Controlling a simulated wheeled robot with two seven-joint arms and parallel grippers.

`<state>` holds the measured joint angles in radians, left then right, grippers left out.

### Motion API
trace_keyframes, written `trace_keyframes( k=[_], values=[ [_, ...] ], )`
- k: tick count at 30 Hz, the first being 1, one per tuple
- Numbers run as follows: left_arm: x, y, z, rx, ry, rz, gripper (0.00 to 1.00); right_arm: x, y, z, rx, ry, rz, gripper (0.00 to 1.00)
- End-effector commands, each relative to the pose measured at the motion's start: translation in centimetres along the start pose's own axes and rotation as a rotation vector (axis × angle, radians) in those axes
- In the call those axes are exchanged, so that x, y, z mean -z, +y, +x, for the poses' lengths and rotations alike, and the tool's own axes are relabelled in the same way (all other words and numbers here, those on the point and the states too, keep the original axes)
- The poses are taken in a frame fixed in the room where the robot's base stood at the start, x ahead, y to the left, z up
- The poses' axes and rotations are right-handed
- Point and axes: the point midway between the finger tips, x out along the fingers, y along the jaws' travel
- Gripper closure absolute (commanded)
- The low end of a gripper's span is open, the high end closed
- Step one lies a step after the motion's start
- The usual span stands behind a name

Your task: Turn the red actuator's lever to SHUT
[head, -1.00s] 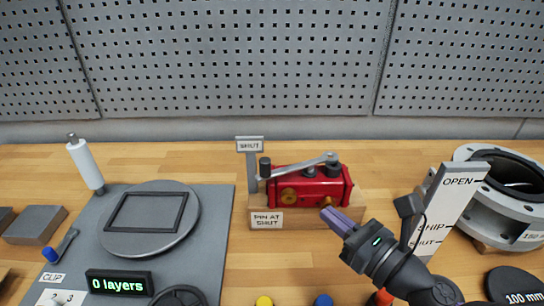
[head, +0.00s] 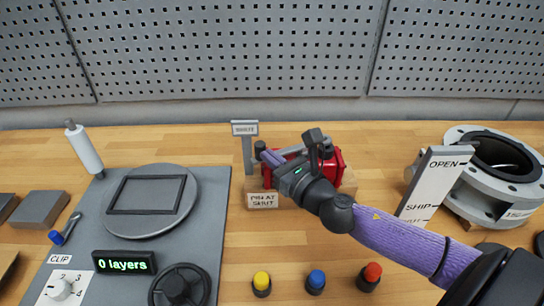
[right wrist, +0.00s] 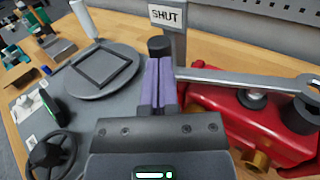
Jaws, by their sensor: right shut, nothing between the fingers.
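The red actuator (head: 333,166) sits on a wooden block at the middle of the bench, partly hidden by my right arm in the head view; it also shows in the right wrist view (right wrist: 262,122). Its grey lever (right wrist: 245,80) runs left from the pivot toward a black knob (right wrist: 160,47), beside the post of the SHUT sign (right wrist: 167,15). The knob also shows in the head view (head: 260,147). My right gripper (head: 268,157) is shut and empty, its purple fingers (right wrist: 160,82) right by the knob. I cannot tell whether they touch it. My left gripper is out of view.
A PIN AT SHUT label (head: 262,201) is on the block's front. A white OPEN/SHIP board (head: 436,185) and a flanged pipe (head: 495,165) stand right. A grey mat with a turntable (head: 148,204) lies left. Yellow, blue and red buttons (head: 316,281) line the front.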

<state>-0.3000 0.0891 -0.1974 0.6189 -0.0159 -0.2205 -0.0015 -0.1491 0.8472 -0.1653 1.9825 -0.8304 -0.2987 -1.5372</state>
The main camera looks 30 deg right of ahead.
Motion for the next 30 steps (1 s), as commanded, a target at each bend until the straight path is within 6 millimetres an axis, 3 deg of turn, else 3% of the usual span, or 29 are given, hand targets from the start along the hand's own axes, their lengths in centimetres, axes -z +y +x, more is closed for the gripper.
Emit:
trace_keyframes(
  k=[7,12,15,20,30],
  values=[
    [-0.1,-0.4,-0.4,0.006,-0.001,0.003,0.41,-0.2,0.0,0.1,0.013,-0.001,0.003,1.0],
    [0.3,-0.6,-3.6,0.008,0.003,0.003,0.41,-1.0,0.1,2.1,0.194,-0.006,0.009,1.0],
    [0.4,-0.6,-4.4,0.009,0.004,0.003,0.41,-0.7,-0.1,3.3,0.313,-0.004,0.008,1.0],
    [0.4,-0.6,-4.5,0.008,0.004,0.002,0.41,-0.2,-0.4,4.3,0.423,-0.002,0.003,1.0],
    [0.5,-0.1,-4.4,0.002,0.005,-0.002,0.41,0.0,-0.5,4.3,0.432,-0.001,0.001,1.0]
  ],
)
